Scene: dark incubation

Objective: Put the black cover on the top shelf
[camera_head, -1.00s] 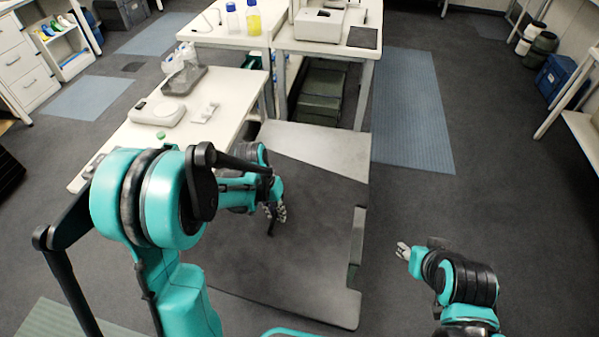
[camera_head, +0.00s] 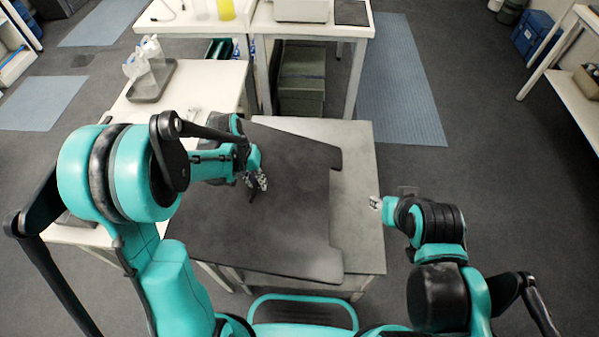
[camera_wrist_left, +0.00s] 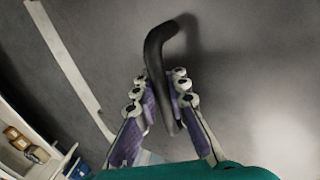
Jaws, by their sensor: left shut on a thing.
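The black cover (camera_head: 265,220) is a large dark flat panel with notched edges in front of me in the head view. It overlaps a light grey stand top (camera_head: 358,190), whose right strip shows bare. I cannot tell whether the cover touches it. My left gripper (camera_head: 260,184) is over the cover's upper left part. In the left wrist view, my left gripper (camera_wrist_left: 158,88) is shut on the cover's bent black handle (camera_wrist_left: 155,55), with a finger on each side. My right gripper (camera_head: 375,203) is off the cover, near the stand's right edge; its jaws are too small to read.
A white bench (camera_head: 205,90) with a grey tray (camera_head: 153,82) and bags stands at the left. Another white bench (camera_head: 318,28) stands behind, with green boxes (camera_head: 302,80) under it. A white shelf unit (camera_head: 567,95) is far right. Floor right of the stand is clear.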

